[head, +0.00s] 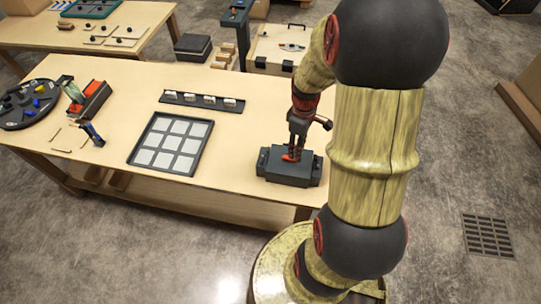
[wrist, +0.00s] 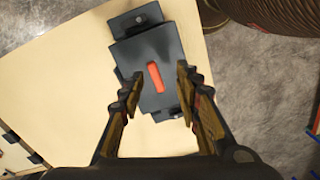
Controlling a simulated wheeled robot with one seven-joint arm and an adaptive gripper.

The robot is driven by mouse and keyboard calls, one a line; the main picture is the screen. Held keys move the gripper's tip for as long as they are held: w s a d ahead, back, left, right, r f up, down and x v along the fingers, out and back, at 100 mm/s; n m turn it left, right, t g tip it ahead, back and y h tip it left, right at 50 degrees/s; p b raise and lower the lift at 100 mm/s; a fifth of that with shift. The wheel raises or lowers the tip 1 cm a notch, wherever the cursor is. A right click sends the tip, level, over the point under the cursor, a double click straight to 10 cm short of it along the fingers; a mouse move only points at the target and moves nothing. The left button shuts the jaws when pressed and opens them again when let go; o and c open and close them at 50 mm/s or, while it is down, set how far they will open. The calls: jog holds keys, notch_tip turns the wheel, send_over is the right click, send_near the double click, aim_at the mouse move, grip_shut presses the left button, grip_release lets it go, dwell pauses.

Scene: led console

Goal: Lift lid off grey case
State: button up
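The grey case (head: 287,178) stands at the right end of the wooden table in the head view, with its dark lid (wrist: 150,45) on top. An orange-red handle (wrist: 156,76) lies along the middle of the lid. My gripper (head: 291,155) points down over the case in the head view. In the wrist view my gripper (wrist: 159,80) is open, with one finger on each side of the handle and visible gaps between. Nothing is held. Whether the fingertips touch the lid is hard to tell.
A tray of pale square tiles (head: 196,130) lies left of the case. Behind it is a dark strip with several white blocks (head: 183,97). A round dark tray (head: 14,112) sits at the far left. Bare tabletop (head: 235,150) lies between the tile tray and the case.

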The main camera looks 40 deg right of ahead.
aim_at(290, 160)
jog(key=shift+w+r+n, duration=0.15)
jog(key=shift+w+n, duration=0.55)
jog(key=shift+w, duration=0.15)
jog(key=shift+w+n, duration=0.25)
jog(key=shift+n, duration=0.15)
jog(key=shift+s+d+n, duration=0.15)
jog(key=shift+d+n, duration=0.1)
jog(key=shift+n, duration=0.35)
jog(key=shift+a, duration=0.1)
jog(key=f, duration=0.2)
jog(key=f+b, duration=0.1)
jog(key=f, duration=0.4)
jog(key=shift+a+f, duration=0.35)
jog(key=shift+c, duration=0.6)
grip_shut()
jog(key=shift+w, duration=0.2)
